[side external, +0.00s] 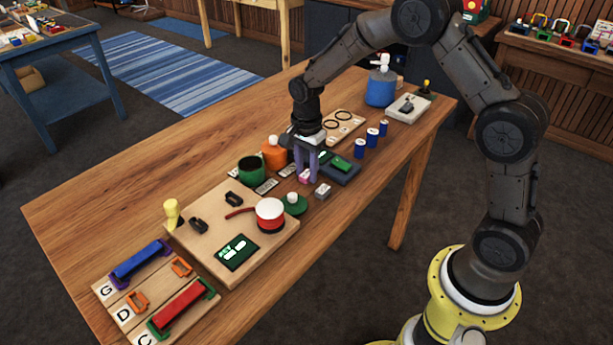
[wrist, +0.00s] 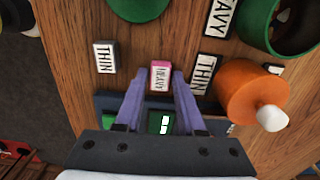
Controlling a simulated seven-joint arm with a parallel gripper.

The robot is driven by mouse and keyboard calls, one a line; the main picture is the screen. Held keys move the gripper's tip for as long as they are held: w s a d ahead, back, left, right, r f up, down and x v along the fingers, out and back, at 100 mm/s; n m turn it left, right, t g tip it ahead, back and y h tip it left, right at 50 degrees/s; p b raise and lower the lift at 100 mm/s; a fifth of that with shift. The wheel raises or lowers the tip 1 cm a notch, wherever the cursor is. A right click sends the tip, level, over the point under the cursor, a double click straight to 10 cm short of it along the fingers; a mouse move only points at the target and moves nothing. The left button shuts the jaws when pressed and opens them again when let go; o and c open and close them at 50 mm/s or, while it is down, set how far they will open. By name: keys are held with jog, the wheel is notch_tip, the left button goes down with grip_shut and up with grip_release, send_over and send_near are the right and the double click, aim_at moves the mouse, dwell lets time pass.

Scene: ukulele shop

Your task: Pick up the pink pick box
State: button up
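The pink pick box (side external: 305,177) is a small block on the wooden table, below my fingers in the side view. In the wrist view the pink pick box (wrist: 160,77) shows a white label reading HEAVY. My gripper (side external: 308,173) points down over it with two purple fingers. In the wrist view my gripper (wrist: 159,80) is open, with a fingertip on each side of the box and narrow gaps between. I cannot tell how far down beside the box the fingertips reach.
A white box labelled THIN (wrist: 104,57) stands left of the pink box. Blue cylinders (side external: 372,138) stand to the right.

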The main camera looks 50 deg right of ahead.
grip_shut()
jog(key=shift+r, duration=0.1)
